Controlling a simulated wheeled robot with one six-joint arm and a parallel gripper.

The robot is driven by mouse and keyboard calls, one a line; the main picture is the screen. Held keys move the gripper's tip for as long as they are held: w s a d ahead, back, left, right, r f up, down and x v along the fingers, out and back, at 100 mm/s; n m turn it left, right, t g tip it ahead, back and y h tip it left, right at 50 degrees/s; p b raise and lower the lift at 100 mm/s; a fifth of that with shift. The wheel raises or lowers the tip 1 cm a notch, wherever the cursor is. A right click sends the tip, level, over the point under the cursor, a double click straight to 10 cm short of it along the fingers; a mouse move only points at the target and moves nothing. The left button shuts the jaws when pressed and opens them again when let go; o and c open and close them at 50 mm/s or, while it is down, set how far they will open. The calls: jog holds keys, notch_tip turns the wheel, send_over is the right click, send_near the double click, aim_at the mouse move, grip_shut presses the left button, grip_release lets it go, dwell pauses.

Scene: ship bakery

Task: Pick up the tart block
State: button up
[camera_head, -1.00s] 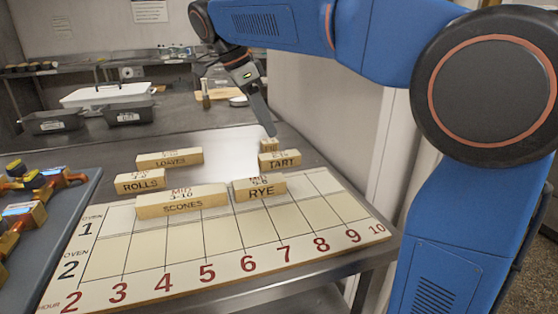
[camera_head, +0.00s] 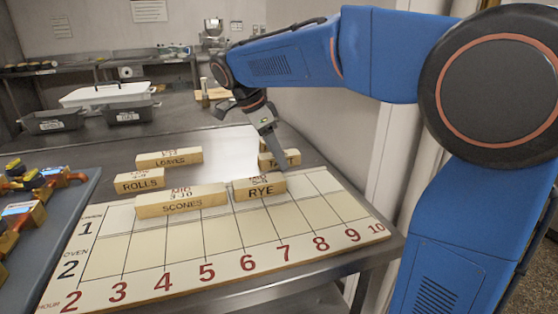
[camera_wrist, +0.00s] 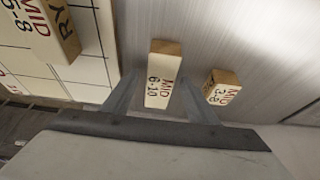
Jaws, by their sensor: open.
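The tart block (camera_head: 292,157) is a pale wooden block on the metal table, behind the rye block. My gripper (camera_head: 276,152) is over it and hides part of its lettered face. In the wrist view my gripper (camera_wrist: 163,100) is open, and a block marked MID 6-10, by its place the tart block (camera_wrist: 163,72), shows between the two fingers. Its near end reaches toward my palm. I cannot tell whether the fingers touch it or how far above it they are.
The rye block (camera_head: 259,189) stands close in front on the numbered board (camera_head: 215,235). A small block (camera_wrist: 222,87) lies just beside the right finger. Scones (camera_head: 181,203), rolls (camera_head: 139,181) and loaves (camera_head: 168,158) blocks are to the left. A wall is at the right.

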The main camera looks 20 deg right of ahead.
jog(key=c, duration=1.2)
